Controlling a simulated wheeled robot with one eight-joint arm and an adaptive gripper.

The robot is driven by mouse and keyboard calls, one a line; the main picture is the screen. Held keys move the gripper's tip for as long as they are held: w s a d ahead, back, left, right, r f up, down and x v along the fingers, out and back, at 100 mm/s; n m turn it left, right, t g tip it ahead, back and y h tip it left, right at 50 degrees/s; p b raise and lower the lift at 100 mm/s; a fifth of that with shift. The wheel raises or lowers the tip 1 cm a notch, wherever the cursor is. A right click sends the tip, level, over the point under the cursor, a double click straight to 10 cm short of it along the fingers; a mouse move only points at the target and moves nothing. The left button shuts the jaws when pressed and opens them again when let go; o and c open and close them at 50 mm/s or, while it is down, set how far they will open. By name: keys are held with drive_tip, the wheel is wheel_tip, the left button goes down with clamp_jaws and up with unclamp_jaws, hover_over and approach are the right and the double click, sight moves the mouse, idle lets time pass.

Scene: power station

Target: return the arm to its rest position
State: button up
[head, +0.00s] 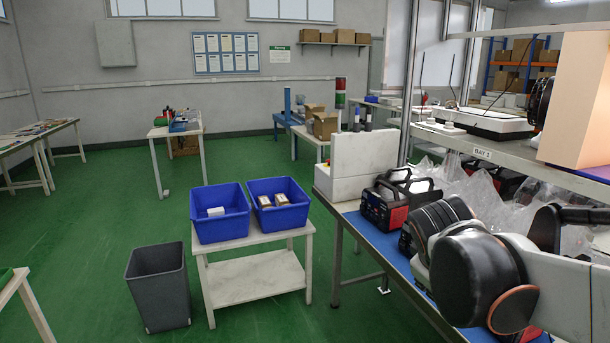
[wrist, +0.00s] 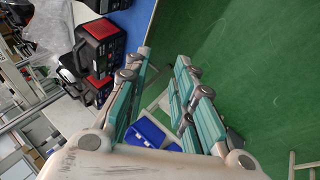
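My arm (head: 575,285) reaches into the lower right of the head view, its white links and dark round joints in front of the blue-topped bench. My gripper is not visible in the head view. In the wrist view my gripper (wrist: 163,58) shows two teal-padded fingers that stand apart, with green floor seen between them. Nothing is held between the fingers.
Black-and-red power stations (head: 384,205) stand on the blue-topped bench (head: 372,236), beside clear plastic bags. Two blue bins (head: 222,228) sit on a small white table (head: 255,278), next to a grey waste bin (head: 158,290). Green floor is open at left.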

drive_tip(key=s+a+f+m+y, duration=0.2)
drive_tip(key=s+a+m, duration=0.1)
drive_tip(key=s, duration=0.4)
drive_tip(key=s+a+f+m+t+y, duration=0.1)
drive_tip(key=s+a+f+m+y, duration=0.1)
drive_tip(key=s, duration=0.6)
drive_tip(key=shift+s+a+m, duration=0.15)
drive_tip(key=shift+a+m, duration=0.3)
drive_tip(key=shift+m, duration=0.25)
